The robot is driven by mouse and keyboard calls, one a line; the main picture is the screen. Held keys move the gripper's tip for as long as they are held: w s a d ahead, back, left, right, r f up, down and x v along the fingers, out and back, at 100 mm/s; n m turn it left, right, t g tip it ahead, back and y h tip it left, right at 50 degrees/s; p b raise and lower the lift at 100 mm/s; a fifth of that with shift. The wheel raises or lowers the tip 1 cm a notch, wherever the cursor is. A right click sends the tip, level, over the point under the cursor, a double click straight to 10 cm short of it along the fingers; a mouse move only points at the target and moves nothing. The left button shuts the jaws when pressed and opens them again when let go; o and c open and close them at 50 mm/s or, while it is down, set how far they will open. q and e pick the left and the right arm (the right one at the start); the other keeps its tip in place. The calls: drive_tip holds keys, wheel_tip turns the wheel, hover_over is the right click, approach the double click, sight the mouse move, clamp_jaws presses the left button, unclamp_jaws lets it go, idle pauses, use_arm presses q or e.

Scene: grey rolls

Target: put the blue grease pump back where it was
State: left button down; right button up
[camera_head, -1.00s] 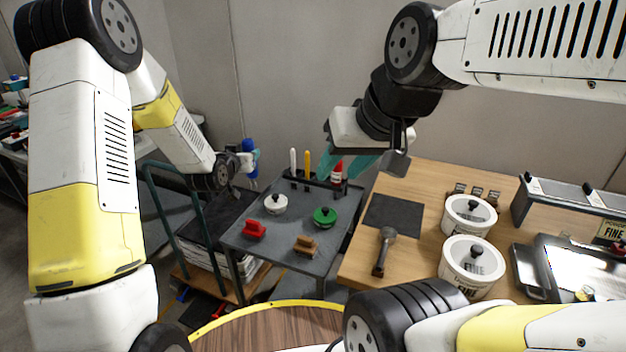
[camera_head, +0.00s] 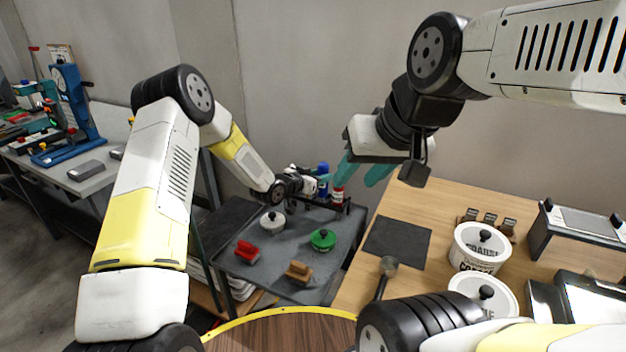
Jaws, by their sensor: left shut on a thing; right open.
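The blue grease pump (camera_head: 322,170) is a small blue bottle-like thing at the back of the grey cart top (camera_head: 270,275). My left gripper (camera_head: 314,182) is shut on it, beside the rack (camera_head: 300,203) at the cart's rear edge. Whether the pump touches the rack or hangs above it I cannot tell. A red bottle with a white label (camera_head: 338,196) stands close to its right. My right gripper (camera_head: 362,172) is open and empty, in the air above the cart's right rear; its teal fingers partly overlap the rack area.
To the right, a wooden bench (camera_head: 345,290) holds a dark mat (camera_head: 397,242) and white tubs (camera_head: 478,248).

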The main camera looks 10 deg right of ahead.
use_arm(q)
drive_tip(key=shift+f, duration=1.95)
drive_tip(key=c, duration=1.3)
unclamp_jaws()
drive_tip(key=shift+f, duration=0.1)
drive_tip(key=shift+o, duration=0.2)
